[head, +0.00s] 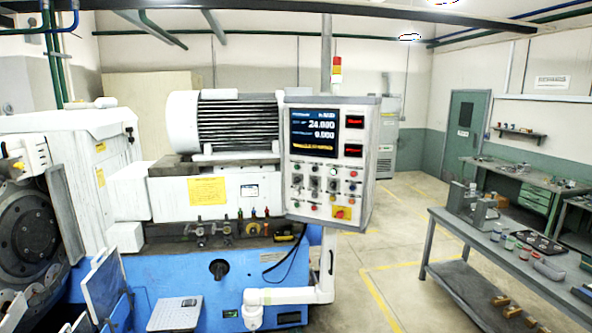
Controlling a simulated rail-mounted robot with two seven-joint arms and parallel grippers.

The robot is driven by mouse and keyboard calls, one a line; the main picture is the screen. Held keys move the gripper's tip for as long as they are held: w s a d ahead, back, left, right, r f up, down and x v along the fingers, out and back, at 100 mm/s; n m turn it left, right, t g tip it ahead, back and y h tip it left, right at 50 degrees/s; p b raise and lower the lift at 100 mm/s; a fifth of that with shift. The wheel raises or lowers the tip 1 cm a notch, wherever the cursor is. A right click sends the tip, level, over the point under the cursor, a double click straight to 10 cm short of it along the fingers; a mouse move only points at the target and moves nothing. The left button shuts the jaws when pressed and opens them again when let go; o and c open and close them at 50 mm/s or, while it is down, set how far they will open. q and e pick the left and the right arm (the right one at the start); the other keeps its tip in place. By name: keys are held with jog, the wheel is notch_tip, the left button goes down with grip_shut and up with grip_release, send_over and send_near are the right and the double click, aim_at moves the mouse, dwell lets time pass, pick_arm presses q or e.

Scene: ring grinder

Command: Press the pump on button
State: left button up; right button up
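The control panel (327,160) of the grinder hangs near the middle of the head view, facing me and slightly turned. Its upper part has a lit screen (314,133) and two red displays at the right. Below are several small coloured buttons and black rotary switches (315,184). The button labels are too small to read, so I cannot tell which one is pump on. Neither of my grippers is in view, and nothing covers the panel front.
The blue and white grinder (200,265) fills the left, with a white pipe-like arm (290,296) below the panel. A grey workbench (490,245) with tools and small parts stands at the right. Open floor (390,260) lies between panel and bench.

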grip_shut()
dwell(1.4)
